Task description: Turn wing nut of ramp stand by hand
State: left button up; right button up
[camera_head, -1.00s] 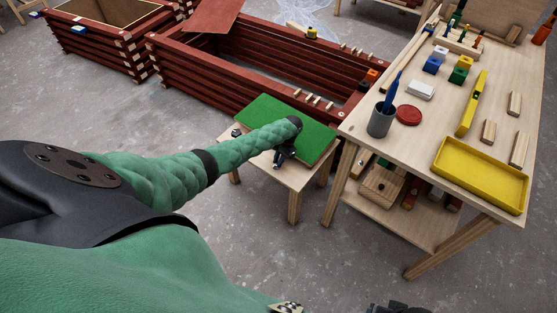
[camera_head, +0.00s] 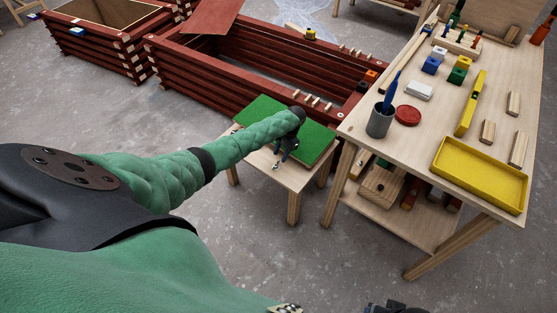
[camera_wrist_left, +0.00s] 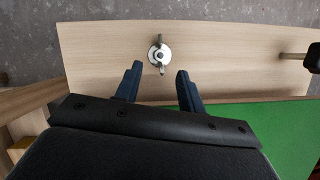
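The ramp stand is a small wooden table with a green ramp top (camera_head: 262,111); the green also shows in the left wrist view (camera_wrist_left: 285,130). The wing nut (camera_wrist_left: 159,54) is silver, with two wings, and sits on a round washer on the bare wooden face. In the head view it is a small bright spot (camera_head: 276,167). My left gripper (camera_wrist_left: 157,72) is open and empty, its two dark blue fingers pointing at the wing nut and stopping just short of it. In the head view the left gripper (camera_head: 285,153) is above the stand's near edge. My right gripper (camera_head: 385,307) barely shows at the bottom edge.
A workbench (camera_head: 420,140) with a yellow tray (camera_head: 480,172), a grey cup and blocks stands close on the right. Red batten boxes (camera_head: 250,50) lie behind the stand. A dark-headed peg (camera_wrist_left: 312,58) sticks out right of the wing nut. The floor in front is clear.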

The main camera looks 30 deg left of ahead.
pick_arm(q)
jog(key=v, duration=0.2)
jog(key=shift+w+r, duration=0.15)
jog(key=shift+r, duration=0.3)
pick_arm(e)
jog(key=shift+w+a+f, duration=0.1)
jog(key=shift+a+f, duration=0.05)
jog(key=shift+f, duration=0.2)
jog(key=shift+a, duration=0.2)
jog(key=shift+r, duration=0.1)
